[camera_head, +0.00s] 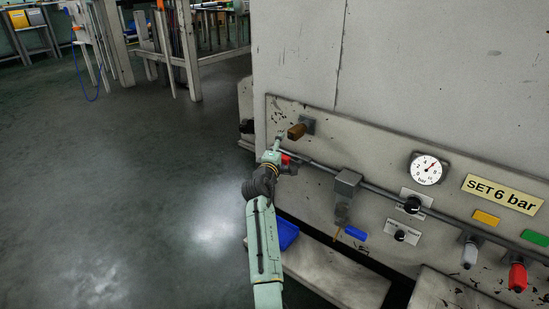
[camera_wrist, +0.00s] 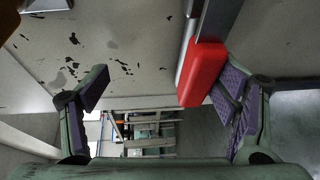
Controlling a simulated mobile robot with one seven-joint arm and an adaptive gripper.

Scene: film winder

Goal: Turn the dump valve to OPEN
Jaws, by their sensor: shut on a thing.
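A red handle (camera_head: 287,158) sits at the left end of the grey pipe on the machine's lower panel. It also shows large in the wrist view (camera_wrist: 201,75), pointing toward my gripper. My gripper (camera_head: 278,150) is at this handle and partly covers it in the head view. In the wrist view my gripper (camera_wrist: 165,92) has the red handle between its fingers, close against the right finger pad; the left finger shows farther off. It is shut on the handle. No OPEN mark or valve label is readable here, so I cannot tell the valve's position.
A brown knob (camera_head: 297,131) sticks out just above my gripper. A pressure gauge (camera_head: 426,168), a yellow SET 6 bar plate (camera_head: 502,195) and a black knob (camera_head: 412,205) are to the right. A blue bin (camera_head: 286,233) stands below. The floor (camera_head: 150,170) at left is clear.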

